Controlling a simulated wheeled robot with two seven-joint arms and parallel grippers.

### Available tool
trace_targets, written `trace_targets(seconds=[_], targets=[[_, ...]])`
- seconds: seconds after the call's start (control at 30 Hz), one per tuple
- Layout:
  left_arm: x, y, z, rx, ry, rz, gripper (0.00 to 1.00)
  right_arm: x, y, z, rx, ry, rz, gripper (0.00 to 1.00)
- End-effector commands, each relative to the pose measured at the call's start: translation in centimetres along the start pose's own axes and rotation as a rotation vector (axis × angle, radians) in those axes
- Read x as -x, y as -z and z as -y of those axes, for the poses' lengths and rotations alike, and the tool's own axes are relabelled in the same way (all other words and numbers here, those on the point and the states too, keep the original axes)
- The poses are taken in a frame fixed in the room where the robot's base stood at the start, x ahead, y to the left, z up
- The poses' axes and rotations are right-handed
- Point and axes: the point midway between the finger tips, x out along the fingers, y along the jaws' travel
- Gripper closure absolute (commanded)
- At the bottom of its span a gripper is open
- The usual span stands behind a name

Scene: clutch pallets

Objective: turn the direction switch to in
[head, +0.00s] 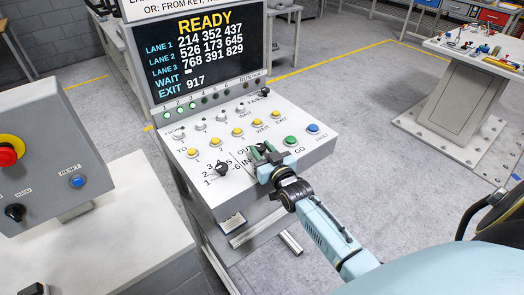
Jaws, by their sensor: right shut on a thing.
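My left gripper is not in view.
Close by are a black rotary selector (222,169), a green button (291,141), a blue button (313,128) and several yellow buttons. A screen (207,55) reading "READY" stands behind. A grey box with a red button (7,156) is at left.

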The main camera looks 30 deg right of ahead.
Motion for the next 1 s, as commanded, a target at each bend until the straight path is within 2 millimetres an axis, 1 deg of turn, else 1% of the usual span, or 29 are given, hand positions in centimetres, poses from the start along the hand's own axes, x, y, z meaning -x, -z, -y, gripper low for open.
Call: trace_targets(seconds=[0.17, 0.37, 0.8, 1.0], targets=[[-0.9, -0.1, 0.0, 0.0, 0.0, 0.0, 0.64, 0.0, -0.2, -0.4, 0.013, 0.114, 0.002, 0.89], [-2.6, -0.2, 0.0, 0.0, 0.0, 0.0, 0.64, -0.1, -0.4, -0.7, 0.014, 0.267, 0.002, 0.89], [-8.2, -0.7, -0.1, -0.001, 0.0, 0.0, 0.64, -0.4, -0.5, -1.2, 0.01, 0.596, 0.0, 0.89], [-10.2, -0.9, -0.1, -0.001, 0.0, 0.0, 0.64, -0.5, -0.3, -1.3, 0.005, 0.72, -0.001, 0.89]])
